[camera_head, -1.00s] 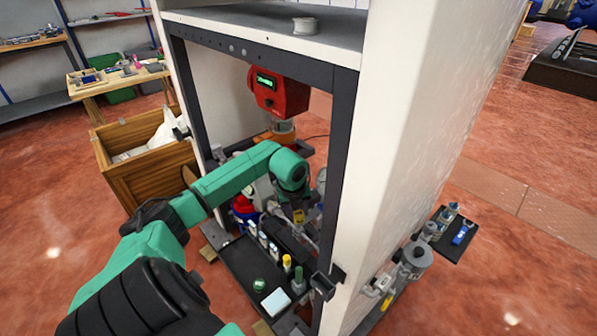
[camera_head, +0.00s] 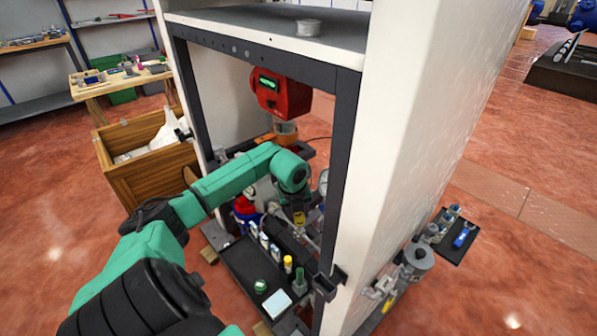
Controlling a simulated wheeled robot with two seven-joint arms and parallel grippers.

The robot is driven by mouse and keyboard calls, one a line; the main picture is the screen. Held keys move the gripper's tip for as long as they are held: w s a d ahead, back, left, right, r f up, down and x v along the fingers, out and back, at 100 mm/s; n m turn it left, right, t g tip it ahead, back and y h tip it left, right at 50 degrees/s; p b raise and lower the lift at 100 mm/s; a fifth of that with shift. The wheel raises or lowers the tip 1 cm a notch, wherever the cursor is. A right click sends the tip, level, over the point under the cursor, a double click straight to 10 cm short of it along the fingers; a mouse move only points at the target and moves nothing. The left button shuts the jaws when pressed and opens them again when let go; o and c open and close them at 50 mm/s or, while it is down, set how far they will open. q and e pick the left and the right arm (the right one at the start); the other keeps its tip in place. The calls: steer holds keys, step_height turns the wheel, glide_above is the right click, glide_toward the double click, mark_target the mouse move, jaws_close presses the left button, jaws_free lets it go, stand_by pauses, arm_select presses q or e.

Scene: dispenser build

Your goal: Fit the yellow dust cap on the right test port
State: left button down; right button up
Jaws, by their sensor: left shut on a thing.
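My left arm reaches from the left into the open front of the tall white cabinet. My left gripper (camera_head: 298,207) points down below the green wrist, inside the dark frame. It is shut on a small yellow piece that looks like the yellow dust cap (camera_head: 299,217). The cap is beside grey pipework (camera_head: 308,238); I cannot tell whether it touches it. The right test port cannot be made out among the fittings, and the wrist hides part of them. My right gripper is not in view.
A black tray (camera_head: 240,262) with several small bottles, one yellow-topped (camera_head: 288,262), lies below the gripper. A red device (camera_head: 281,97) with a lit display hangs behind the arm. The dark frame post (camera_head: 338,165) stands close on the right. A round gauge (camera_head: 323,182) is near the wrist.

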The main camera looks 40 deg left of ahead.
arm_select(q)
steer(key=shift+f+b, duration=1.1)
steer(key=shift+f, duration=0.35)
steer(key=shift+c, duration=0.2)
jaws_free()
stand_by(0.4)
steer(key=shift+r+p, duration=2.2)
steer(key=shift+r, duration=0.9)
steer(key=shift+f, duration=0.15)
